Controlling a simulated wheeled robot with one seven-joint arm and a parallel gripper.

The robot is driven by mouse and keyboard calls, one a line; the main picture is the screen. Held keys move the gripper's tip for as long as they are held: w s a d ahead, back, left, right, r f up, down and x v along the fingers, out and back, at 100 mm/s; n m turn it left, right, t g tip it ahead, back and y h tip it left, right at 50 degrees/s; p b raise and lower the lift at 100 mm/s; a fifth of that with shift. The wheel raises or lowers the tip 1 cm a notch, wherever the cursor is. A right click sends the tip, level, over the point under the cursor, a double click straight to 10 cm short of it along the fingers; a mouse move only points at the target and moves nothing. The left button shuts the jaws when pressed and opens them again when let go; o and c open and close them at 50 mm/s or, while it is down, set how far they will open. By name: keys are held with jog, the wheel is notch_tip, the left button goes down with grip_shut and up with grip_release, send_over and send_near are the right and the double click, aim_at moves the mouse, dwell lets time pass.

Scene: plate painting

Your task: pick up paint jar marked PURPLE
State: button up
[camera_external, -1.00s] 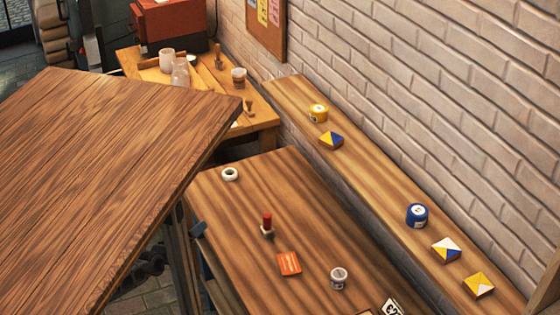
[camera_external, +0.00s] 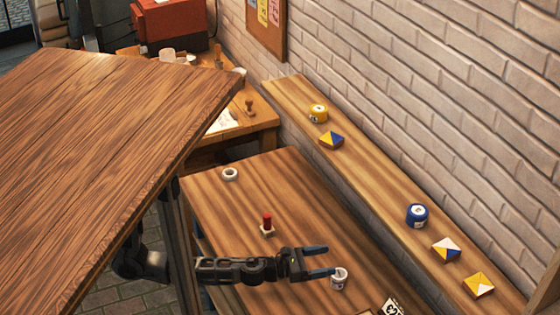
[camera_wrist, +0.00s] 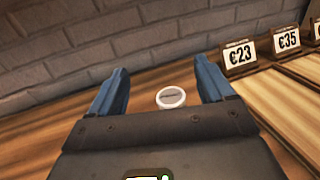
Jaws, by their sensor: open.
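A small pale jar (camera_external: 339,281) with a white rim stands upright on the wooden table; its label is too small to read. In the wrist view the jar (camera_wrist: 171,97) shows between and beyond my two blue fingers. My gripper (camera_external: 331,261) is open and empty, reaching right, low over the table. Its nearer fingertip overlaps the jar's upper edge in the outside view; I cannot tell whether they touch. A yellow jar (camera_external: 318,113) and a blue jar (camera_external: 416,215) stand on the wall shelf.
Price cards (camera_wrist: 238,58) stand near the jar. Painted tiles (camera_external: 446,249) lie on the shelf beside the brick wall. The table's back right is clear.

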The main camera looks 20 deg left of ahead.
jog(key=b, duration=0.6)
send_near(344, 274)
jog(key=x, duration=0.3)
jog(key=shift+w+d+f, duration=0.25)
jog(key=shift+w+f, duration=0.1)
jog(key=shift+w, duration=0.05)
jog(key=shift+p+x, duration=0.45)
jog(key=shift+x, duration=2.9)
jog(key=shift+f, duration=0.1)
jog(key=c, duration=1.2)
jog(key=shift+o, duration=0.2)
